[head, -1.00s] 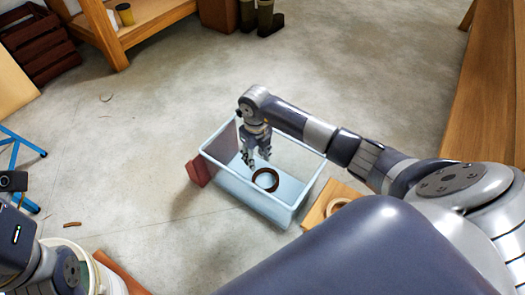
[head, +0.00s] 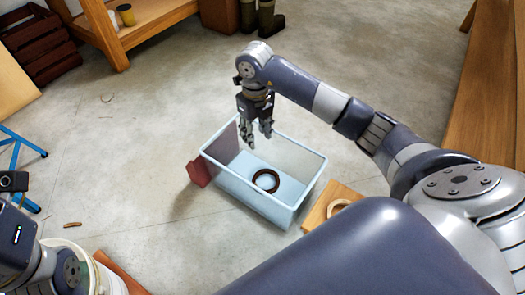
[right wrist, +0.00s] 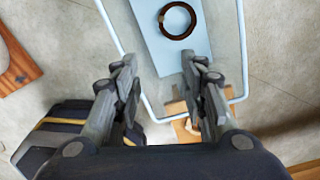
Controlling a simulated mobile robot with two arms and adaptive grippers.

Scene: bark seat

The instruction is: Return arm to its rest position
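My right gripper (head: 256,142) hangs fingers-down above the far left part of a pale blue bin (head: 247,198), clear of its rim. In the right wrist view the fingers of the right gripper (right wrist: 160,64) are spread with nothing between them. A dark brown ring (head: 266,181) lies flat on the bin's floor; the ring also shows in the right wrist view (right wrist: 177,20), beyond the fingertips. Part of my left arm (head: 38,255) is at the lower left, but its gripper fingers do not show.
A wooden board (head: 318,208) with a pale ring (head: 338,207) lies right of the bin. A reddish block (head: 199,173) touches its left side. A white bucket (head: 105,279) stands at lower left, a wooden bench (head: 488,90) at right. The floor behind the bin is open.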

